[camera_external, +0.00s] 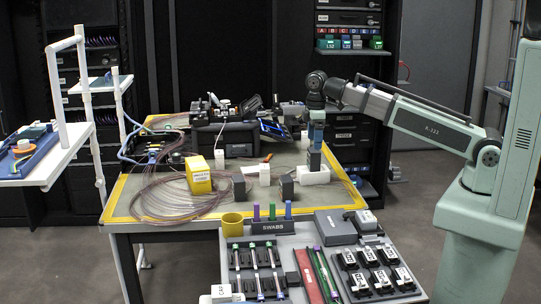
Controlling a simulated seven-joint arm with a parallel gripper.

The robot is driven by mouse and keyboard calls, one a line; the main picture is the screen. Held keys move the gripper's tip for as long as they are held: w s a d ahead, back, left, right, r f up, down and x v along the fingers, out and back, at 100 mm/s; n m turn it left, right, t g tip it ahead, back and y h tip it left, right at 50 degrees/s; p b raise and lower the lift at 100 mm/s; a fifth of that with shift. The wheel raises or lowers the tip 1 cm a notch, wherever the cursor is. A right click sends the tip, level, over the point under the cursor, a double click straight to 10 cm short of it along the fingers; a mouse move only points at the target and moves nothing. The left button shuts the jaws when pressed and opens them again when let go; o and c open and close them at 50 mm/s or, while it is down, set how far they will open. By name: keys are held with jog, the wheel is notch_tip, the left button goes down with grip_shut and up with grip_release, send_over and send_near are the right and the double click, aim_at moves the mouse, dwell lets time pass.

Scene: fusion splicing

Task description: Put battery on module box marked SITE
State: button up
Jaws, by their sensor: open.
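My gripper (314,165) points straight down at the right part of the table, directly over or beside a small white block (312,175). Its jaws are open, but the fingers are too small to make out clearly. I cannot tell for certain which thing is the battery. Several black modules with white labels (368,278) lie on the front tray. A dark grey box (335,227) is at the tray's back, with a small black and white piece (366,220) beside or on its right edge. The word SITE is not readable on any box.
A yellow labelled box (199,176) stands by coiled clear tubing (160,195). The black splicing equipment (225,138) is at the table's back. The front tray (290,238) also holds a yellow cup (232,224), a swab rack (277,226) and long tubes. White and dark blocks stand mid-table.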

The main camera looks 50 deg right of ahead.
jog(key=shift+r, duration=2.25)
